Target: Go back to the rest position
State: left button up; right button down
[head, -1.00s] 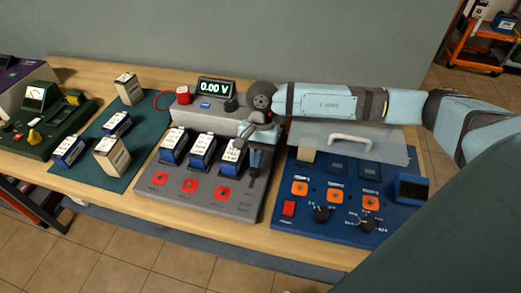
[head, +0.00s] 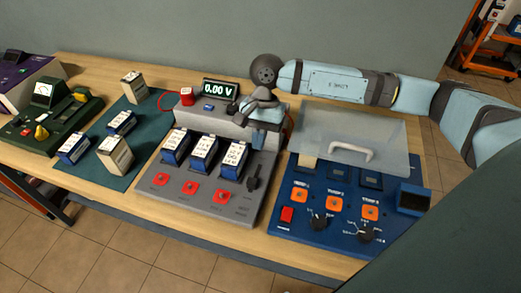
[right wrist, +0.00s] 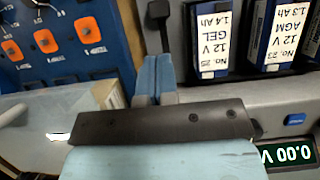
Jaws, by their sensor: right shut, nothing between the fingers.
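My right arm comes in from the right in the head view. Its gripper (head: 262,112) hangs over the back of the grey battery station (head: 222,207), near the display reading 0.00 V. The gripper is shut and empty. In the right wrist view its blue fingers (right wrist: 155,77) are together, beside a black lever (right wrist: 158,12); that lever also shows in the head view (head: 253,180). Three blue batteries (head: 205,152) stand in the station, in front of and below the gripper. My left gripper is out of view.
A blue panel (head: 285,248) with orange buttons and a clear lid (head: 375,132) stands right of the station. A green mat (head: 97,177) with several batteries lies left. A green meter device (head: 45,135) and a purple device (head: 25,75) stand farther left. The wooden front edge is clear.

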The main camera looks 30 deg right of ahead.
jog(key=shift+v, duration=1.1)
jog(key=shift+a, duration=0.1)
